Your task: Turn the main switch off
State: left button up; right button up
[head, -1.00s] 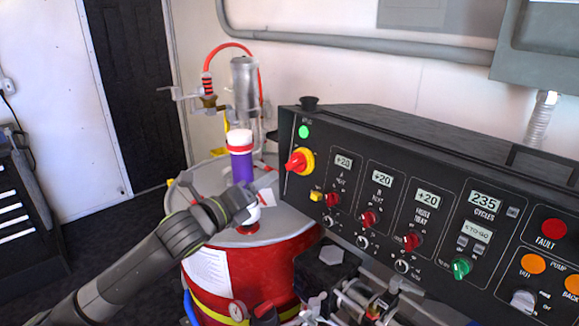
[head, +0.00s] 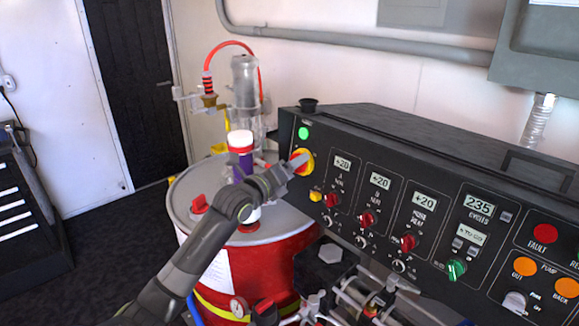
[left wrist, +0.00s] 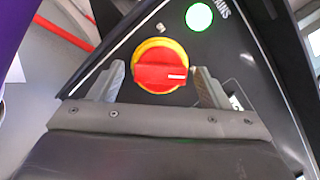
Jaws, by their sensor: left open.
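The main switch is a red rotary knob on a yellow round plate, at the left end of the black control panel (head: 375,143). In the left wrist view the red knob (left wrist: 160,72) sits between the two open fingers of my left gripper (left wrist: 163,85), with its white mark pointing right. In the head view my left gripper (head: 296,165) is in front of the switch (head: 308,160) and hides much of it. The green mains lamp (head: 304,133) above the switch is lit; it also shows in the left wrist view (left wrist: 199,17). My right gripper is not in view.
A red drum (head: 270,262) with a grey lid stands left of the panel, with a purple-and-white cylinder (head: 240,155) over it. Smaller red knobs, a yellow button (head: 315,196) and lit displays fill the panel to the right. Pipes and valves lie below the panel.

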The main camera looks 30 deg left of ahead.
pick_arm(q)
jog(key=c, duration=1)
jog(key=shift+r+n+g+y+p, duration=0.15)
jog(key=shift+n+g+p, duration=0.5)
jog(key=shift+n+p, duration=2)
jog(key=shift+r+n+g+y+p, duration=0.1)
jog(key=shift+n+g+p, duration=0.6)
jog(key=shift+n+p, duration=1.9)
jog(key=shift+r+n+g+y+p, duration=0.15)
jog(key=shift+n+g+p, duration=0.5)
jog(key=shift+n+p, duration=2)
jog(key=shift+f+n+b, duration=0.1)
jog(key=shift+n+b, duration=0.75)
jog(key=shift+n, duration=0.25)
